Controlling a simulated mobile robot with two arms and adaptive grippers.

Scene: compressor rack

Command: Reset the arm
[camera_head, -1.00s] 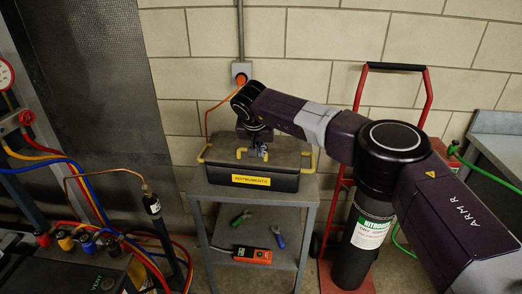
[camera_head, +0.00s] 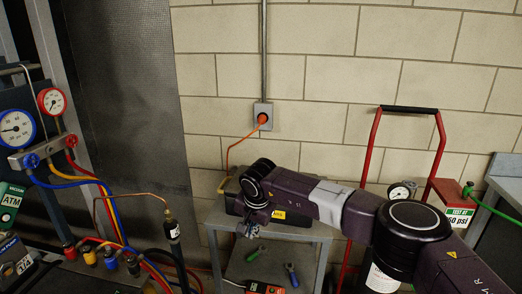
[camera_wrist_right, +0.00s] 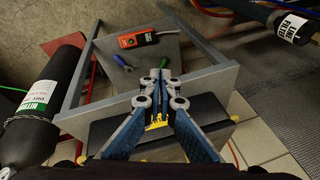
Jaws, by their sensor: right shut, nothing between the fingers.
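My right arm reaches in from the lower right in the head view. Its gripper (camera_head: 248,228) hangs at the front left of the black instruments box (camera_head: 233,203), which stands on a grey cart (camera_head: 317,232). In the right wrist view the right gripper (camera_wrist_right: 162,80) points down past the box's front side and over the cart's lower shelf. Its fingertips are together with nothing between them. Most of the box is hidden behind my arm in the head view. My left gripper is not in view.
An orange device (camera_wrist_right: 138,38) and a blue-handled tool (camera_wrist_right: 122,63) lie on the lower shelf. A nitrogen cylinder (camera_wrist_right: 50,107) on a red hand truck (camera_head: 440,137) stands to the cart's right in the head view. Gauges (camera_head: 17,128) and coloured hoses are at the left.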

